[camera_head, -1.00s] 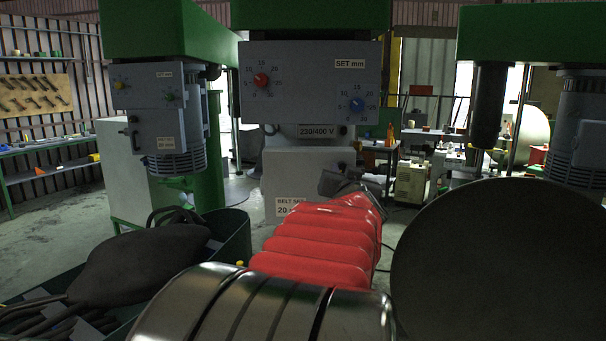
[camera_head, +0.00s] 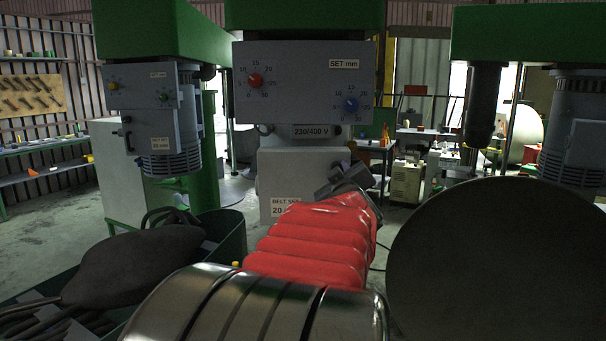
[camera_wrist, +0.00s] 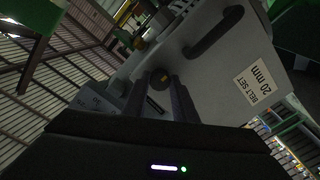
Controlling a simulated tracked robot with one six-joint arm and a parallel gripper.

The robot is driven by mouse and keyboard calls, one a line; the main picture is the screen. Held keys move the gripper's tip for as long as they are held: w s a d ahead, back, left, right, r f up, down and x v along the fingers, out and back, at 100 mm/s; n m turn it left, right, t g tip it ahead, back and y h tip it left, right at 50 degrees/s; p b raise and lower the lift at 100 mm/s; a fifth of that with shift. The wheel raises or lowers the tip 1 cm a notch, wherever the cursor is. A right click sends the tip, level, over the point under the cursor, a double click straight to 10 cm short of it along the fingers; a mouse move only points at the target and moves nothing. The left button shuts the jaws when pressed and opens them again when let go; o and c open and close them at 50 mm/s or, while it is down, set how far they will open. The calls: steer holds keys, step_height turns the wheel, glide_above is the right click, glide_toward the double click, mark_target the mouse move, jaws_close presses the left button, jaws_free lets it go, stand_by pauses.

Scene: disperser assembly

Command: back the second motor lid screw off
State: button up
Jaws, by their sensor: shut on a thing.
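A dark round screw head (camera_wrist: 161,77) with a small yellowish mark shows at the tips of my gripper (camera_wrist: 168,84) in the wrist view. The two dark fingers are shut on it, in front of a grey housing (camera_wrist: 205,75) with a "BELT SET 20 mm" label. In the head view my gripper (camera_head: 341,179) is a grey shape beyond my red sleeve, at the right side of the pale box (camera_head: 283,165) under the "230/400 V" panel. The screw is hidden there. I cannot tell which lid screw it is.
A black curved handle (camera_wrist: 214,33) stands on the housing close to the fingers. A grey control box (camera_head: 300,85) with red and blue dials hangs above. A large dark disc (camera_head: 490,265) fills the right front. A dark bin (camera_head: 233,240) stands at the left front.

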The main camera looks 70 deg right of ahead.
steer(key=n, duration=1)
steer(key=shift+w+n, duration=0.15)
steer(key=shift+n, duration=0.25)
steer(key=o, duration=1)
steer(key=shift+o, duration=0.2)
steer(key=v, duration=1.4)
